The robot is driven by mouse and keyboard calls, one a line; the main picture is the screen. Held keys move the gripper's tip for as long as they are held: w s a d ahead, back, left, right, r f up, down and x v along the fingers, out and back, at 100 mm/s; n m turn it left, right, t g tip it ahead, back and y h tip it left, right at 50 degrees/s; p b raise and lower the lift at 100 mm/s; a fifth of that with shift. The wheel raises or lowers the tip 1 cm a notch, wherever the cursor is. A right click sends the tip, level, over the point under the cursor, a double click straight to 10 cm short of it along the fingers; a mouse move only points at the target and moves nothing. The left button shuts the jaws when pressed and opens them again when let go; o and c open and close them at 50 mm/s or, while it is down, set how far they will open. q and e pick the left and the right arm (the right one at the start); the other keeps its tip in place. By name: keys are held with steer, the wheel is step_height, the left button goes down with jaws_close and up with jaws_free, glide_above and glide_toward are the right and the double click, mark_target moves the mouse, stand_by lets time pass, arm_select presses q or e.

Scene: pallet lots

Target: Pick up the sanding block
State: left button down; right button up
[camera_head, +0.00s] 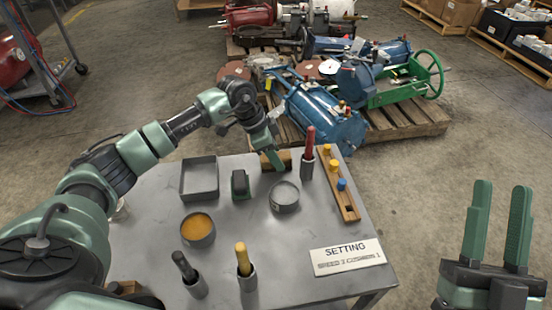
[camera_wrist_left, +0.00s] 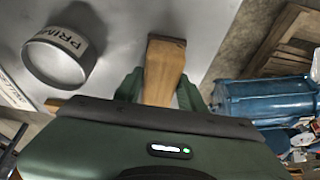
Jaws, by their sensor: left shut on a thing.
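The sanding block, a brown wooden block (camera_head: 284,157), is at the far edge of the grey table (camera_head: 150,240). My left gripper (camera_head: 273,160) is over it and hides part of it. In the left wrist view the block (camera_wrist_left: 164,65) sits between the two green fingers of my left gripper (camera_wrist_left: 160,92), which is shut on it. I cannot tell whether the block still touches the table. My right gripper (camera_head: 502,188) is open and empty at the lower right, off the table.
Around the block stand a round tin (camera_head: 285,197), a red-handled tool (camera_head: 310,142) in a cup, a dark green-based item (camera_head: 240,184) and a wooden peg rack (camera_head: 340,190). A square tray (camera_head: 199,179) and a sign (camera_head: 346,257) also lie there. A loaded pallet (camera_head: 400,125) stands behind.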

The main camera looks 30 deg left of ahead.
mark_target(284, 154)
arm_select(q)
steer(key=shift+r, duration=0.1)
